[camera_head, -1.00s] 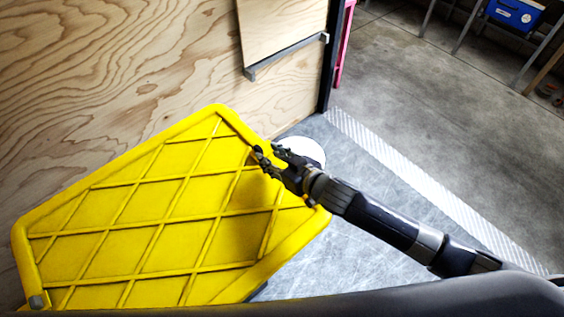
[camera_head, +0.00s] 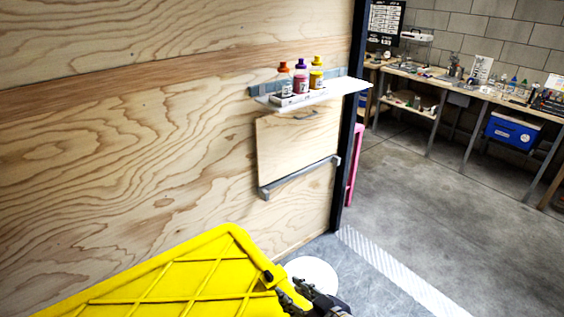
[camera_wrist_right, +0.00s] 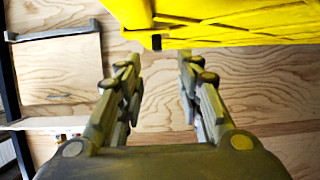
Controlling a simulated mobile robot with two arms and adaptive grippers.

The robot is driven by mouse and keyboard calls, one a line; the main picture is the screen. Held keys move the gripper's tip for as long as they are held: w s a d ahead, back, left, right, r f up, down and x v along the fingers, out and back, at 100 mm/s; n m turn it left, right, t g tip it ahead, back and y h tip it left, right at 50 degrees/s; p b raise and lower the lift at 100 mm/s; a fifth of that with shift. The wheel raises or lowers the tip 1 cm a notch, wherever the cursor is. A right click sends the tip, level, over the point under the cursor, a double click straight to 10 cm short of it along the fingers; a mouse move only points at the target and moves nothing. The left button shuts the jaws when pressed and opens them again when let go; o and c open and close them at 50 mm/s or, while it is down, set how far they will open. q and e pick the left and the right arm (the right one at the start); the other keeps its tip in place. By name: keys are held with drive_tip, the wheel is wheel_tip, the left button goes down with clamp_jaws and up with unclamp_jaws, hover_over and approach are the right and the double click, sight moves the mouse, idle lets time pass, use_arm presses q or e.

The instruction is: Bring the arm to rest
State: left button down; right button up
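My right gripper (camera_head: 292,297) shows at the bottom of the head view, beside the right corner of a yellow panel with a raised diagonal grid (camera_head: 180,275). In the right wrist view my right gripper (camera_wrist_right: 157,75) has its two fingers apart with nothing between them. The yellow panel (camera_wrist_right: 240,22) lies just beyond the fingertips there, at the top right; I cannot tell whether they touch. My left gripper is not in view.
A plywood wall (camera_head: 150,130) fills the left. A shelf (camera_head: 315,95) holds several bottles above a wooden flap (camera_head: 298,145). A white round object (camera_head: 312,272) is on the grey floor. Workbenches with a blue box (camera_head: 512,130) stand at the back right. The concrete floor (camera_head: 410,210) is clear.

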drive_tip(key=shift+s, duration=0.25)
drive_tip(key=s+d+f+m+g+h, duration=0.1)
drive_tip(key=s+d+h, duration=0.1)
drive_tip(key=s+d, duration=0.1)
drive_tip(key=s+d+f+m+g+h, duration=0.1)
drive_tip(key=s+d+h, duration=0.1)
drive_tip(key=s, duration=0.3)
drive_tip(key=s+d+f+m+g+h, duration=0.1)
drive_tip(key=s+d+m+h, duration=0.1)
drive_tip(key=s+d, duration=0.3)
drive_tip(key=shift+g, duration=0.3)
drive_tip(key=s+d+f+m+g+h, duration=0.1)
drive_tip(key=s+d+g, duration=0.2)
drive_tip(key=s+d, duration=0.5)
drive_tip(key=s+a+f+g, duration=0.1)
drive_tip(key=s+f, duration=0.1)
drive_tip(key=f, duration=1.1)
drive_tip(key=s+a+f+g, duration=0.1)
drive_tip(key=s+f, duration=0.1)
drive_tip(key=f, duration=1.1)
drive_tip(key=s+d+f+g, duration=0.1)
drive_tip(key=s+d+f, duration=0.2)
drive_tip(key=s+f, duration=1.3)
drive_tip(key=shift+s+f+h, duration=0.4)
drive_tip(key=shift+s, duration=0.15)
drive_tip(key=shift+d, duration=0.1)
